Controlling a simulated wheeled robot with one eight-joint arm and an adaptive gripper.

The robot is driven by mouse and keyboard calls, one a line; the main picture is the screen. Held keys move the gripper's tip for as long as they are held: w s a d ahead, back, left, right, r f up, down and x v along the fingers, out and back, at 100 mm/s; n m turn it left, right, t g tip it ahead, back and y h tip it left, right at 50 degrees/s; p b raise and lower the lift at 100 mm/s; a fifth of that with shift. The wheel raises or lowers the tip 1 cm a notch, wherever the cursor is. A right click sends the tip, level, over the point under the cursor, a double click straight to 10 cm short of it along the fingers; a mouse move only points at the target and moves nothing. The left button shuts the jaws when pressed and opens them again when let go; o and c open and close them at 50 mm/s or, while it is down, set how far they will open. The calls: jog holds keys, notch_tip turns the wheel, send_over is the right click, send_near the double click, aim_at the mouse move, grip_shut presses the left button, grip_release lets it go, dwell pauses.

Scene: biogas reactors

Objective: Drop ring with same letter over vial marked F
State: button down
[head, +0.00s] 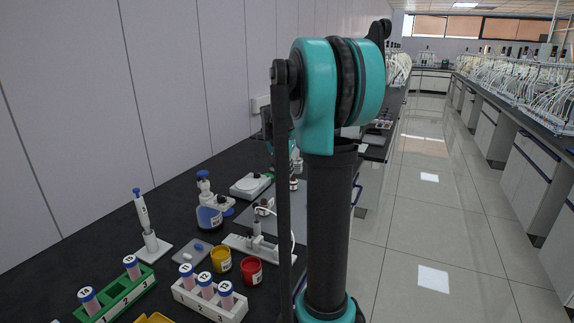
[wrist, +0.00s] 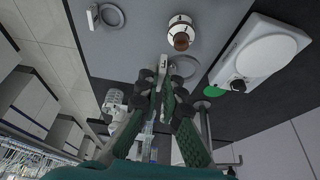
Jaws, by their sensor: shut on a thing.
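In the wrist view my gripper (wrist: 165,82) is shut on a thin grey-white piece. It seems to be the upright tab of a grey ring (wrist: 186,66) just right of the fingertips; the fingers partly hide the join. A white vial (wrist: 181,30) with a brown top stands on the grey mat beyond the fingertips, apart from them. Another grey ring (wrist: 108,16) lies on the mat at upper left. I cannot read letters on the rings or the vial.
Tube racks (head: 118,291), a yellow jar (head: 221,259), a red jar (head: 252,270), a power strip (head: 240,243) and a pipette stand (head: 150,246) crowd the nearer bench.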

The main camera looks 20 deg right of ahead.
aim_at(287, 178)
jog(key=shift+f, duration=1.8)
jog(key=shift+f, duration=1.55)
dwell(0.7)
jog(key=c, duration=1.6)
grip_release()
jog(key=o, duration=0.4)
jog(key=shift+r, duration=3.5)
